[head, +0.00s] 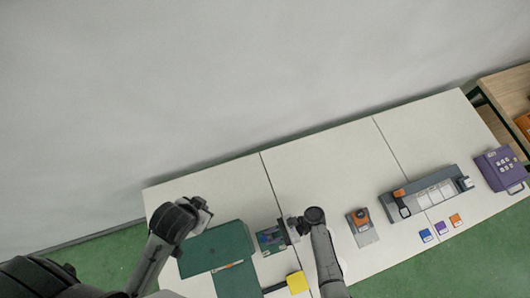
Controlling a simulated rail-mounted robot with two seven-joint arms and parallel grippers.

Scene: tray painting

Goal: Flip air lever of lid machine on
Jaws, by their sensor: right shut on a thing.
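My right gripper (289,230) is over the middle of the table, at the right edge of a small dark panel (268,240) with green and purple patches. The gripper is shut on this panel, as far as the view shows; its fingertips are small and partly hidden. My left gripper (204,212) is above the dark green box (217,248) on the left of the table; its fingers are too small to tell open from shut. A long grey machine (408,207) with orange and white parts stands on the right. I cannot make out an air lever or tell which device is the lid machine.
A small grey stand (364,234) with an orange top is right of my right arm. Blue, purple and orange blocks (441,227) lie before the grey machine. A purple box (499,170) stands far right, a yellow block (297,282) in front. The table's back (320,160) is clear.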

